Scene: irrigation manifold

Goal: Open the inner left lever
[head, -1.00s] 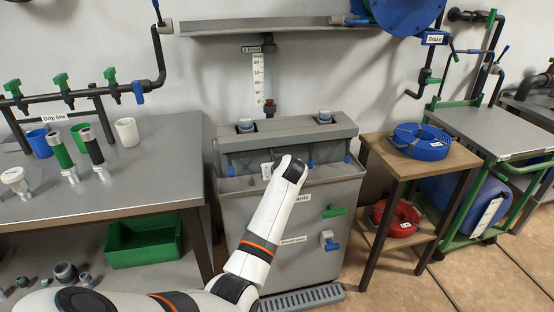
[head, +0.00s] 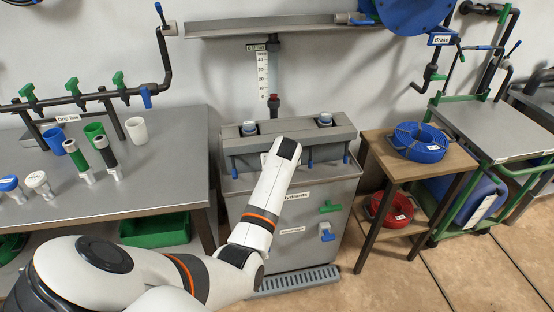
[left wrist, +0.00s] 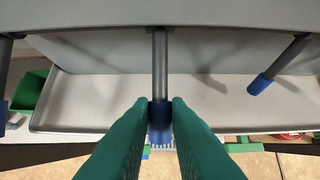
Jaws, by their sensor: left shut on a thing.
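In the left wrist view, the inner left lever (left wrist: 160,65) is a grey rod with a blue tip, hanging straight down from the grey box edge. My left gripper (left wrist: 160,108) has its two green fingers shut on the blue tip, one on each side. Another lever (left wrist: 262,84) with a blue tip stands to the right at a slant, and a third (left wrist: 3,112) is cut off at the left edge. In the head view my left arm hides the gripper and the held lever. Other blue levers (head: 310,166) show on the grey manifold (head: 330,135). My right gripper is not in view.
A workbench (head: 170,165) with cups and fittings stands to the left, with a green bin (head: 155,230) below. A wooden stand (head: 455,158) with a blue coil (head: 420,142) is to the right. A step grate (head: 295,280) lies at the tank's foot.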

